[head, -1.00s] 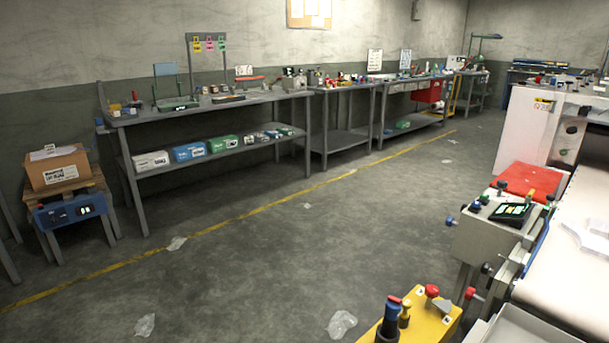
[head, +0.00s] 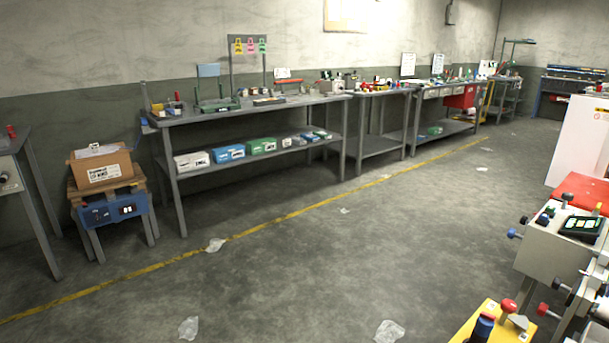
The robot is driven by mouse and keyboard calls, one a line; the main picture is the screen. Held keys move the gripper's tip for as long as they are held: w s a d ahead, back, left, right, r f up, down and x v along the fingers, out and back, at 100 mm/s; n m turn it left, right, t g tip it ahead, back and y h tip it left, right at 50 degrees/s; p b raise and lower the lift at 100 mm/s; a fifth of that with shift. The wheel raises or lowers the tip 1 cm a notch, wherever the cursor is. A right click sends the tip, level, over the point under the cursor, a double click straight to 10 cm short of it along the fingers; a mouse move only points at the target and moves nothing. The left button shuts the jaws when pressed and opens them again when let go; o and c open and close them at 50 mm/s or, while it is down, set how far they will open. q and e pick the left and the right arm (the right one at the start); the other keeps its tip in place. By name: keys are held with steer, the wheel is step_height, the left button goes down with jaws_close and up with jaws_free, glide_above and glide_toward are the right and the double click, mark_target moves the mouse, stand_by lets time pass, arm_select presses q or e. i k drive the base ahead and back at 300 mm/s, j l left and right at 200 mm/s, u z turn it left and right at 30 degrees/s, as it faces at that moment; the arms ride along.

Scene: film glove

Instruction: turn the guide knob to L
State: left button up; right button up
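I cannot tell which knob is the guide knob, and no L mark is readable. Several knobs show on the grey machine (head: 550,256) at the right, among them a blue knob (head: 514,233) on its left side and a red knob (head: 546,311) lower down. Another red knob (head: 508,306) stands on a yellow plate (head: 483,333) at the bottom right. A round dial or knob (head: 4,178) shows on a grey unit at the left edge, partly cut off. Neither of my grippers is in view.
A long workbench (head: 240,113) with tools and boxes runs along the back wall. The concrete floor (head: 290,270) in the middle is open, with a yellow line and scraps of clear plastic.

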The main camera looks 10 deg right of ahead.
mark_target(524, 219)
steer(key=i+j+u, duration=0.1)
steer(key=i+j, duration=0.15)
steer(key=j, duration=0.15)
steer(key=i+j+u, duration=0.1)
steer(key=i+j, duration=0.4)
steer(key=i, duration=0.2)
steer(key=i+j+z, duration=0.15)
steer(key=i, duration=0.2)
steer(key=i+j, duration=0.25)
steer(key=i, duration=0.15)
steer(key=i+l+z, duration=0.1)
steer(key=i+z, duration=1)
steer(key=i+l+z, duration=0.1)
steer(key=i+z, duration=0.35)
steer(key=i+j+z, duration=0.1)
steer(key=i+z, duration=0.7)
steer(key=i, duration=0.3)
steer(key=i+j+z, duration=0.35)
steer(key=i, duration=0.25)
steer(key=i+j+z, duration=0.2)
steer(key=i+z, duration=0.25)
steer(key=i+j+z, duration=0.6)
steer(key=j+z, duration=0.25)
steer(key=i+j+z, duration=0.2)
steer(key=j+z, duration=0.25)
steer(key=i+j+z, duration=0.15)
steer(key=j+z, duration=0.3)
